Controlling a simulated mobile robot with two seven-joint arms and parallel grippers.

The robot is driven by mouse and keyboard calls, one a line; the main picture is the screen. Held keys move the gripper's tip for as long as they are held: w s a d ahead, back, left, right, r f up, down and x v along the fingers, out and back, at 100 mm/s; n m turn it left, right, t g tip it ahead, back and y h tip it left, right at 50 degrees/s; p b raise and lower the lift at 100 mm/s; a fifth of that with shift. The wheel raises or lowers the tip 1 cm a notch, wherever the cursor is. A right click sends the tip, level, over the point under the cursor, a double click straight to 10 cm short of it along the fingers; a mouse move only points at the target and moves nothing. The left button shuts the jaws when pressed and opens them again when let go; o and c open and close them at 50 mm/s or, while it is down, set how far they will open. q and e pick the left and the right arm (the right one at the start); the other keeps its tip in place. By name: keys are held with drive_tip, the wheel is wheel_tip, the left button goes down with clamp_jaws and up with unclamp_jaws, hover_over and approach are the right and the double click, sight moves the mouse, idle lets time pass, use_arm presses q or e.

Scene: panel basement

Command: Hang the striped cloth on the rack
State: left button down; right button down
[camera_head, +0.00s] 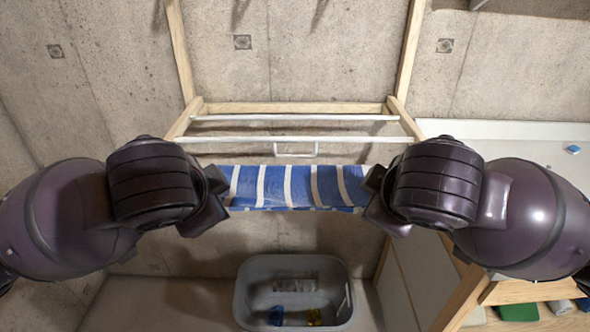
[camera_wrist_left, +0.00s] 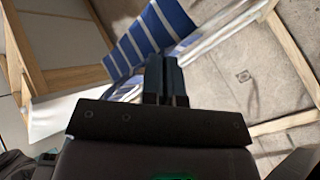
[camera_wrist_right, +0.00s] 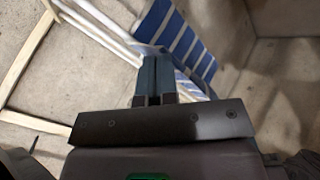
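The blue-and-white striped cloth (camera_head: 290,187) is stretched between my two grippers, just below the rack's front bar in the head view. My left gripper (camera_head: 222,193) is at its left end and my right gripper (camera_head: 369,195) at its right end. In the left wrist view the cloth (camera_wrist_left: 150,35) runs from closed fingers; in the right wrist view the cloth (camera_wrist_right: 178,38) does too. The exact grip points are hidden. The wooden rack (camera_head: 290,107) has white bars, including a front bar (camera_head: 230,139) and a rear bar (camera_head: 290,117). No cloth is seen over them.
A grey basket (camera_head: 245,300) with small items stands on the floor below the cloth. A white-topped table (camera_head: 510,135) with a small blue object (camera_head: 573,149) is at right. Concrete walls (camera_head: 310,55) stand behind and at left.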

use_arm(q)
drive_tip(key=c, duration=1.1)
unclamp_jaws()
use_arm(e)
drive_tip(key=c, duration=1.1)
unclamp_jaws()
